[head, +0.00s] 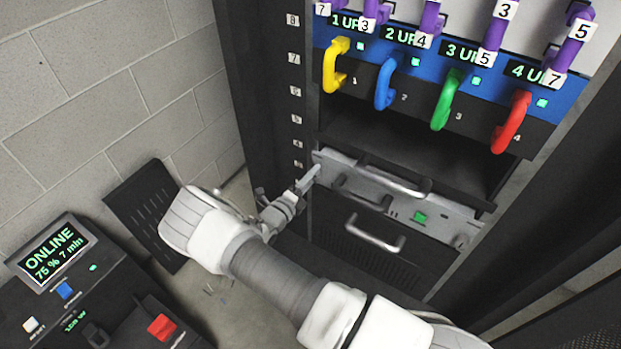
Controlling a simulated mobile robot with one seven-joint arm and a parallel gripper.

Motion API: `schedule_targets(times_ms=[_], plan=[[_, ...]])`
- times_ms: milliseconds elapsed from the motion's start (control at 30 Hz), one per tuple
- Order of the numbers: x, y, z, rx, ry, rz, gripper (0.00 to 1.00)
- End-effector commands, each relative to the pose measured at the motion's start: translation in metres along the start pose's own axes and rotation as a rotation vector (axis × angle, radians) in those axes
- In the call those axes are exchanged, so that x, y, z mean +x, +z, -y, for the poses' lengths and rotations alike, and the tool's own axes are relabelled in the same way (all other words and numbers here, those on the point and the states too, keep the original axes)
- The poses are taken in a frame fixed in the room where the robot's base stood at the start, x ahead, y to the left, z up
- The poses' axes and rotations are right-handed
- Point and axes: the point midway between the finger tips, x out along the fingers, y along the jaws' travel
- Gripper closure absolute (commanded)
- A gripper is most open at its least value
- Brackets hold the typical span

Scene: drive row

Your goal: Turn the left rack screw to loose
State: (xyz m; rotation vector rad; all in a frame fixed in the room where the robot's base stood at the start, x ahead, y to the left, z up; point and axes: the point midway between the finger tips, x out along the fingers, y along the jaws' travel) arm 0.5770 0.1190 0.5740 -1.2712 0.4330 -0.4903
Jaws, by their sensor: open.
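The left rack screw is not clearly seen; my gripper covers the area at the left end of the silver rack unit (400,207). My gripper (311,177) is open, with its fingertips at that left end, by the rack's left post. I cannot tell whether the fingers touch the screw or stand around it. A right rack screw (460,241) shows at the unit's other end.
Above is an open bay, then a blue panel (358,50) with yellow, blue, green and red loop handles. Below is a dark drawer with a silver handle (375,234). A console (50,255) reading ONLINE stands at lower left. A dark slotted panel (150,212) leans by the wall.

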Motion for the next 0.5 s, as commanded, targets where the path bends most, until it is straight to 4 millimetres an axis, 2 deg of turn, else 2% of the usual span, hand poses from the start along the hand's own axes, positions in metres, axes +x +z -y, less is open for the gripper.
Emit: schedule_targets(times_ms=[167, 267, 500], plan=[[-0.004, 0.001, 0.001, 0.001, 0.000, 0.002, 0.31], [-0.015, 0.002, 0.002, 0.001, 0.000, 0.004, 0.31], [-0.069, 0.002, 0.003, 0.000, 0.001, 0.004, 0.31]])
